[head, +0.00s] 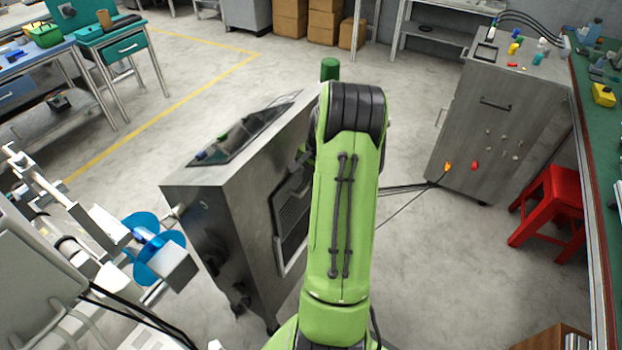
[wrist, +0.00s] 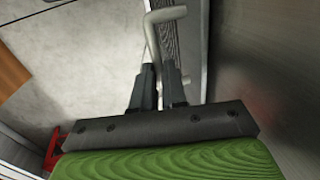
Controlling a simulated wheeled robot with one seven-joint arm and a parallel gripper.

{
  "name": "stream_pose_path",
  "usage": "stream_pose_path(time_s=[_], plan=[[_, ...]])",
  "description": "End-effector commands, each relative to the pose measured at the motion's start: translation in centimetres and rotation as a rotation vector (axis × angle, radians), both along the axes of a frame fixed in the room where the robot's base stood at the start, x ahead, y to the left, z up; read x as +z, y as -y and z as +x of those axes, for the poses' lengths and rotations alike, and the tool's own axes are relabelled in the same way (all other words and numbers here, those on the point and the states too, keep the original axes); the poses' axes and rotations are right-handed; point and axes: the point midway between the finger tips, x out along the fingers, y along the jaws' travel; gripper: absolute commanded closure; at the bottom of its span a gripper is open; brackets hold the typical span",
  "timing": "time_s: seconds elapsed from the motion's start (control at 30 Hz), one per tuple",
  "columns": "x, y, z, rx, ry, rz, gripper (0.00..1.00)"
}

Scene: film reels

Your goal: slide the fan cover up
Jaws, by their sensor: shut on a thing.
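The fan cover (head: 292,212) looks like a dark slatted panel in a pale frame on the side of a grey metal cabinet (head: 238,225). My green arm hides part of it in the head view. In the wrist view it shows nearly edge-on as a narrow ribbed strip (wrist: 168,42). A bent metal handle (wrist: 166,14) stands out beside the strip. My gripper (wrist: 162,72) is shut on the lower part of this handle, its dark fingers on either side of the rod. The head view hides my gripper behind my arm.
A second grey cabinet (head: 500,125) with hoses and knobs stands to the right, near a red stool (head: 556,208). White machinery with a blue wheel (head: 153,250) is at the left. Open concrete floor (head: 405,235) lies between the cabinets.

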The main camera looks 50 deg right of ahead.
Motion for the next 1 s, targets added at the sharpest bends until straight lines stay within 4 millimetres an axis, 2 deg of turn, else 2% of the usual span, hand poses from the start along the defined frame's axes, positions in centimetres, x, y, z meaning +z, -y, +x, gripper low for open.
stream_pose_path(time_s=[0.03,0.37,0.4,0.53,0.83,0.93,1.0], plan=[[0.5,0.1,0.1,0.001,0.004,-0.005,1.0],[0.7,0.2,0.2,0.001,0.009,-0.01,1.0],[0.7,0.2,0.2,0.001,0.01,-0.01,0.82],[0.6,0.2,0.2,0.001,0.008,-0.008,0.62],[0.6,0.1,0.1,0.0,0.004,-0.004,0.62],[1.9,0.2,-0.2,0.0,0.006,-0.006,0.62],[3.6,0.2,-0.5,-0.002,0.006,-0.008,0.62]])
